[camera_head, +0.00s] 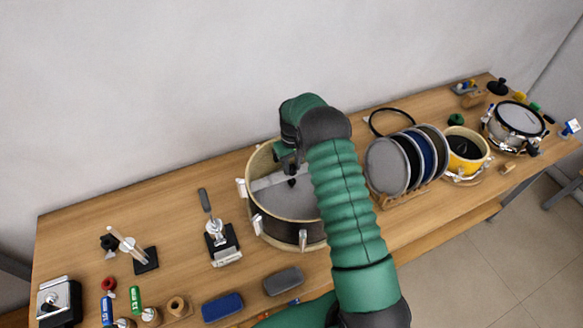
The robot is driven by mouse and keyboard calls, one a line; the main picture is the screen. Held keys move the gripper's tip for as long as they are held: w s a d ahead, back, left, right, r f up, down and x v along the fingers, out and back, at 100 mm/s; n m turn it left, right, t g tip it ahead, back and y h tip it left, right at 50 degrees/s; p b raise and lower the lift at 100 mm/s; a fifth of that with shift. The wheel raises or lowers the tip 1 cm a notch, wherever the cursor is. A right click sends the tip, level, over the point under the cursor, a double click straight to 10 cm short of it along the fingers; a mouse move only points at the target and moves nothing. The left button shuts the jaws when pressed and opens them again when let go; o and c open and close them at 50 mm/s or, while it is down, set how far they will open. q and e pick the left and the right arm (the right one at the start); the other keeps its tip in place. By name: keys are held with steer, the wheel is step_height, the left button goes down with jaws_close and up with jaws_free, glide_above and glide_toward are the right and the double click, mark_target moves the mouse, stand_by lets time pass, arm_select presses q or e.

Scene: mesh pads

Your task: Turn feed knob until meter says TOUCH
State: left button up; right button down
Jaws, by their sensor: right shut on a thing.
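My right gripper (290,168) points down over the large open drum (262,222), near the middle of a flat grey bar (266,181) that spans it. It is shut on a small dark knob (292,182) at the bar; the fingers are small and partly hidden by my wrist. My right forearm covers the drum's right side. I cannot make out a meter reading: no word TOUCH is legible. A silver and black box (60,300) stands at the table's left front corner; I cannot tell whether it is the meter. My left gripper is not in view.
A rack of round pads (387,166) stands right of my forearm, with a yellow drum (466,153) and a chrome drum (516,122) beyond. A small press-like tool (220,238) stands left of the large drum. Blue (222,307) and grey (284,281) blocks lie in front.

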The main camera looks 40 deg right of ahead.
mark_target(292, 167)
steer(key=shift+w+d+r+m, duration=0.1)
steer(key=shift+d+r+m, duration=0.1)
steer(key=shift+m, duration=0.9)
steer(key=c, duration=1.2)
jaws_free()
steer(key=shift+c, duration=0.2)
steer(key=shift+o, duration=0.9)
steer(key=shift+a+b, duration=0.1)
steer(key=shift+b, duration=0.2)
step_height(292, 167, up, 17)
steer(key=b, duration=0.2)
steer(key=shift+f+b, duration=0.2)
steer(key=shift+b, duration=0.1)
